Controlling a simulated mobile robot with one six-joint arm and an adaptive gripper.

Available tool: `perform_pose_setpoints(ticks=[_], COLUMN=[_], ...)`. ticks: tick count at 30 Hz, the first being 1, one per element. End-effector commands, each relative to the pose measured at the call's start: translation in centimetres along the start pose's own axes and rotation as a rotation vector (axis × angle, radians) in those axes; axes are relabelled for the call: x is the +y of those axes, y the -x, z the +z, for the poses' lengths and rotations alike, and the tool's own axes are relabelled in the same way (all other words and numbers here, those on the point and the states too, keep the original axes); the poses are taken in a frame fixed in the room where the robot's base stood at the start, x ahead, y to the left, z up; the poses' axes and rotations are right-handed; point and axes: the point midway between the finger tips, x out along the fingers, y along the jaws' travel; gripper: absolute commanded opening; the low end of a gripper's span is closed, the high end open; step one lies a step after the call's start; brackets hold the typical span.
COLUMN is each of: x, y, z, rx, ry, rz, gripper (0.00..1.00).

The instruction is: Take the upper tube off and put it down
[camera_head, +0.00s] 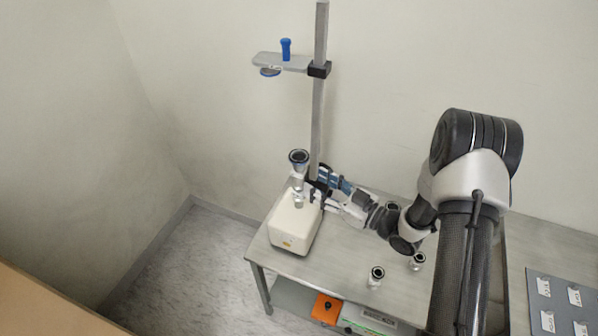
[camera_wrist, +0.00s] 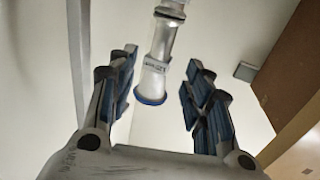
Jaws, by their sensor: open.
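A clear tube with a dark-ringed wide top (camera_head: 298,158) stands upright over the white box-shaped unit (camera_head: 292,228), beside the metal column. My gripper (camera_head: 314,190) is at the right of the tube's lower part, reaching in from the right. In the wrist view a clear glass tube (camera_wrist: 158,55) with a label and a blue rim at its lower end lies between my two blue-padded fingers (camera_wrist: 162,72). The fingers are open, with a gap on each side of the tube. Where the tube meets the unit is partly hidden by my gripper in the head view.
Small clear fittings (camera_head: 376,277) (camera_head: 417,261) stand on the grey table (camera_head: 335,268). The table's front middle is clear. A grey labelled board (camera_head: 560,290) is at right.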

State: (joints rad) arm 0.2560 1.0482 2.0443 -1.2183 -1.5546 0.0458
Motion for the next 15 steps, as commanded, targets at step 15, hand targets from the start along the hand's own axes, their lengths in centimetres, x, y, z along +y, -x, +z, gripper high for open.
perform_pose_setpoints(ticks=[15], x=[0.0], y=[-5.8], z=[0.3], rx=[0.001], ry=[0.003], rz=[-0.002], gripper=[0.46])
